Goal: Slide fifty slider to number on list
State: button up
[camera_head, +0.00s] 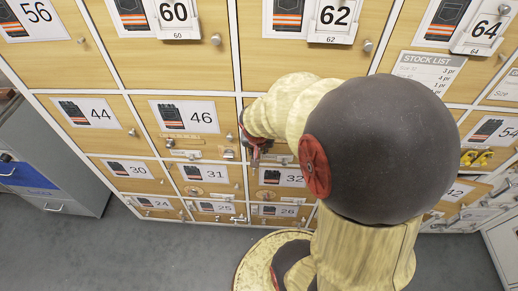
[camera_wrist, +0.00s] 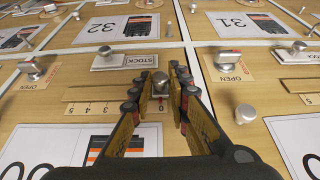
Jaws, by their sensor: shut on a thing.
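My gripper (camera_head: 254,152) is at the low edge of a wooden locker door whose number card is mostly hidden by my arm. In the wrist view, my gripper (camera_wrist: 160,92) has both fingers closed around a small grey slider knob (camera_wrist: 160,80). The knob sits at the 0 end of a wooden scale strip (camera_wrist: 88,94) marked with numbers up to 5. The stock list (camera_head: 428,70) hangs above right in the head view. It shows lines like "3 pr", "1 pr" and "4 pr"; its row labels are too small to read.
A STOCK label (camera_wrist: 130,61) lies just beyond the knob. An OPEN latch (camera_wrist: 38,70) and another OPEN latch (camera_wrist: 232,62) flank the strip. A round metal knob (camera_wrist: 245,108) stands close right of my fingers. Door 46 (camera_head: 186,116) is left of my gripper.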

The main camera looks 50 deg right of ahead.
grip_shut()
jog(key=shift+s+d+p, duration=0.55)
jog(key=shift+s+d, duration=0.3)
jog(key=shift+s, duration=0.1)
jog(key=o, duration=0.7)
grip_release()
jog(key=v, duration=1.2)
